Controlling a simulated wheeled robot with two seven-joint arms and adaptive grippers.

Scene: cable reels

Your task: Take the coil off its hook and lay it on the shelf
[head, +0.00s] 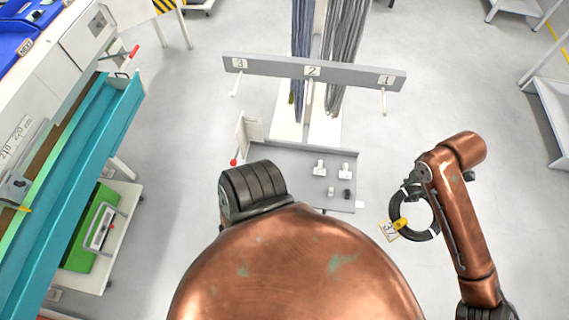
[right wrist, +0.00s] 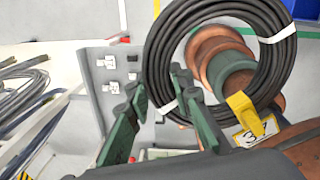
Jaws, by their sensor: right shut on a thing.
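The coil (head: 424,236) is a black cable ring with white ties and a yellow tag (head: 401,223) reading 3. My right gripper (head: 411,190) is shut on its upper edge and holds it in the air, right of the stand. In the right wrist view the coil (right wrist: 157,62) shows large by the dark green fingers (right wrist: 158,88); the exact contact is hard to see. Hook 3 (head: 235,86), at the left of the rack bar, hangs empty. The grey shelf (head: 285,165) is low on the stand. My left gripper is out of view.
The rack bar (head: 345,74) also carries empty hook 1 (head: 384,100). Grey cable bundles (head: 346,50) hang behind it. Small white fittings (head: 320,169) stand on the shelf's right part. A teal bench (head: 105,150) is at left.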

